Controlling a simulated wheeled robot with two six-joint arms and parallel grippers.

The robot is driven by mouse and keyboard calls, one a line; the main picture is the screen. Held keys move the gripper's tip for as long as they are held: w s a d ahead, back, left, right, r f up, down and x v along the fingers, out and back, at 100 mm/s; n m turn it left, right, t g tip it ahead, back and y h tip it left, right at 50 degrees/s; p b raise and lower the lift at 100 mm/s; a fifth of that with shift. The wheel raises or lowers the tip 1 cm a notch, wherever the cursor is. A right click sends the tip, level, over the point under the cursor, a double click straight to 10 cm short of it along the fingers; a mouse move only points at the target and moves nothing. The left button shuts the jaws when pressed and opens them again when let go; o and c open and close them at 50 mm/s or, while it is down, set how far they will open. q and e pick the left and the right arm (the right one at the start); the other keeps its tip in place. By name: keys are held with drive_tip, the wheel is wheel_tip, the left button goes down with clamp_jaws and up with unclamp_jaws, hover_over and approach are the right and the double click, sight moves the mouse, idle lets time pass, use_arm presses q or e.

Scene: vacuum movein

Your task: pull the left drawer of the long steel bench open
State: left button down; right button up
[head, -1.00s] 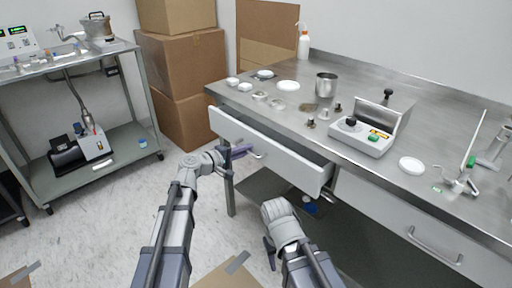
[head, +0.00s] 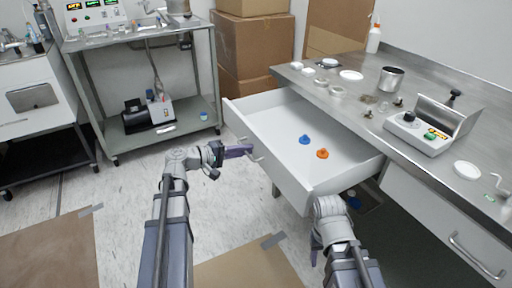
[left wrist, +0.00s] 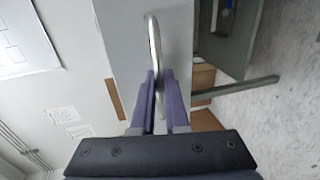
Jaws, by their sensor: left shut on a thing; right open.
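The left drawer (head: 300,195) of the long steel bench (head: 440,150) stands well out from the bench front. Its white inside shows, with a blue piece (head: 305,139) and an orange piece (head: 322,153) lying on the floor of it. My left gripper (head: 247,151) is shut on the drawer's metal bar handle (head: 259,158). In the left wrist view the purple fingers (left wrist: 160,88) close around the lower end of the handle (left wrist: 153,42). My right gripper (head: 316,248) hangs below the drawer's near corner, apart from it, its fingers partly hidden by my arm.
A closed right drawer with a handle (head: 477,256) sits in the bench front. The benchtop holds a steel cup (head: 391,79), an instrument (head: 420,132) and small dishes. A grey cart (head: 150,110) and cardboard boxes (head: 252,52) stand behind. Floor left of the drawer is clear.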

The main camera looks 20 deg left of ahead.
use_arm(q)
drive_tip(key=shift+s+a, duration=0.35)
drive_tip(key=c, duration=1.2)
unclamp_jaws()
drive_tip(key=p+v, duration=0.1)
drive_tip(key=v, duration=0.6)
drive_tip(key=shift+s+a+p, duration=0.3)
